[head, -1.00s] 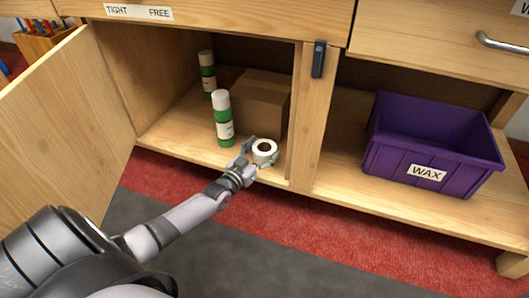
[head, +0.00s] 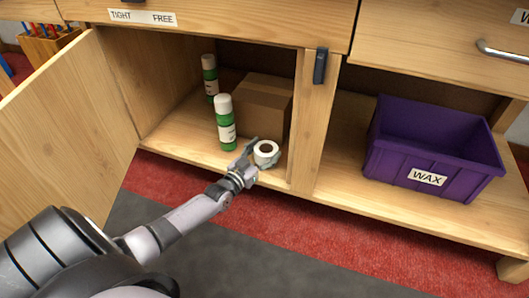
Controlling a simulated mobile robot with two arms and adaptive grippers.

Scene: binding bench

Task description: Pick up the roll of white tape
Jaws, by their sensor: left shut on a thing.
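The roll of white tape (head: 266,148) is at the front of the open cupboard, near its right side wall. My left gripper (head: 264,153) reaches in from the lower left and is shut on the tape roll, with a finger on either side of it. Whether the roll touches the cupboard floor I cannot tell. My right gripper is not in the head view.
Two green and white tubes (head: 226,128) and a cardboard box (head: 262,106) stand behind the roll in the cupboard. The cupboard door (head: 68,118) is open at left. A purple WAX crate (head: 428,177) sits on the shelf at right.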

